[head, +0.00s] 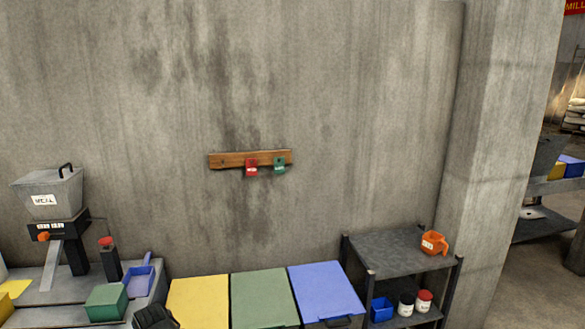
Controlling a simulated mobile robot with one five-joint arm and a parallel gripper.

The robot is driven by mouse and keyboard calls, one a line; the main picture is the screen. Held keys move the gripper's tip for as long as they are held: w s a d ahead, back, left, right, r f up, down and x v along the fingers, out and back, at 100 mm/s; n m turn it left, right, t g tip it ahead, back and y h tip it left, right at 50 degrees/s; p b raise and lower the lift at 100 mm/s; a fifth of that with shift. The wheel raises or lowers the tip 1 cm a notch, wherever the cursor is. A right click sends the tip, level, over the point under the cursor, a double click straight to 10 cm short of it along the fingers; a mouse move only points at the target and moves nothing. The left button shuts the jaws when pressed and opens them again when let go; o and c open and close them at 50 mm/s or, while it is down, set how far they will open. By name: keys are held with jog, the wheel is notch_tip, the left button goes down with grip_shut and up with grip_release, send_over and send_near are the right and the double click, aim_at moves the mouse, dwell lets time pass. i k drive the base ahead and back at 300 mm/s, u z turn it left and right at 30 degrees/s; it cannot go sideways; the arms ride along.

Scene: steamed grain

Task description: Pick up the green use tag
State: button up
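The green tag (279,165) hangs at the right end of a wooden rail (228,160) on the concrete wall. It has a small white label whose print is too small to read. A red tag (251,167) hangs just to its left on the same rail, with a gap between them. My gripper cannot be made out in the head view, and nothing touches the green tag.
Yellow (198,301), green (262,298) and blue (325,291) lids stand below the rail. A grey hopper machine (48,195) is at left. A dark shelf (395,251) with an orange jug (433,243) is at right. A dark ridged thing (155,317) at the bottom edge is unclear. The wall around the rail is clear.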

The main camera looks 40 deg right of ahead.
aim_at(279, 167)
jog(key=z, duration=0.45)
jog(key=i, duration=1)
jog(key=u, duration=0.05)
